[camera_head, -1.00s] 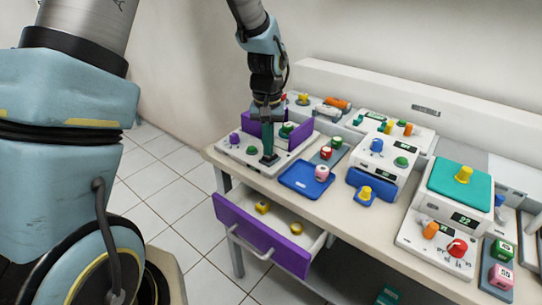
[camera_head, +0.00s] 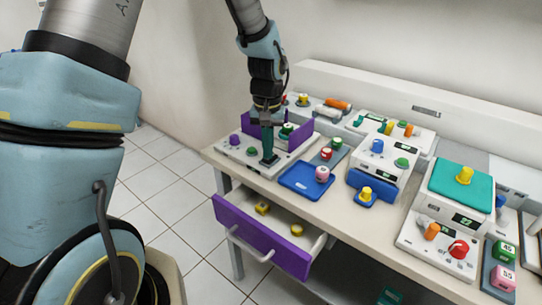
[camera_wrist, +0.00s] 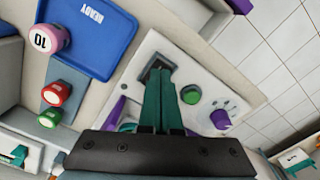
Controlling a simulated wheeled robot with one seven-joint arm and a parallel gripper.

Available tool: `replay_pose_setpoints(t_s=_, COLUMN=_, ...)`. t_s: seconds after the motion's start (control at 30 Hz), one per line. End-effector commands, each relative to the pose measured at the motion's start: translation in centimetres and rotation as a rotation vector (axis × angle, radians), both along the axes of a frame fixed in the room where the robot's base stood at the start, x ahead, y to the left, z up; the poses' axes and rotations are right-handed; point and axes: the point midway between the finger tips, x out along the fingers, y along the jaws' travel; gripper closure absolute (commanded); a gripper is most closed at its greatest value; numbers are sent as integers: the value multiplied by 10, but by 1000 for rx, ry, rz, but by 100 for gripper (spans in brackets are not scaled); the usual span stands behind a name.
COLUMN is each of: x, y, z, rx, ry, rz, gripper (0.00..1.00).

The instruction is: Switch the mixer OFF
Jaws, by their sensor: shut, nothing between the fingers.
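The device under my gripper, which looks like the mixer (camera_head: 242,152), is a white box with purple walls (camera_head: 298,136) at the left end of the table. Its sloped front has a purple knob (camera_wrist: 221,118), a green button (camera_wrist: 191,94) and a dark rocker switch (camera_wrist: 161,66). My gripper (camera_head: 268,159) points down with its teal fingers together and empty. In the wrist view the fingertips (camera_wrist: 158,74) are at the rocker switch and cover part of it. I cannot tell whether they touch it or which way it is tipped.
A blue tray (camera_head: 300,186) marked READY lies just right of the device. Red, green and pink numbered pieces stand near it. A purple drawer (camera_head: 258,234) is open below, with yellow pieces inside. Other white devices (camera_head: 383,160) fill the right side.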

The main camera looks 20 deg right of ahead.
Motion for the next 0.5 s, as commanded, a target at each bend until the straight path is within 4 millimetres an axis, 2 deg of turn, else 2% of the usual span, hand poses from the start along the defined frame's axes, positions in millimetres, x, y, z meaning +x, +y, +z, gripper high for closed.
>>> replay_pose_setpoints(t_s=0.5, x=0, y=0, z=43, rx=-1, ry=-1, rz=-1, gripper=100)
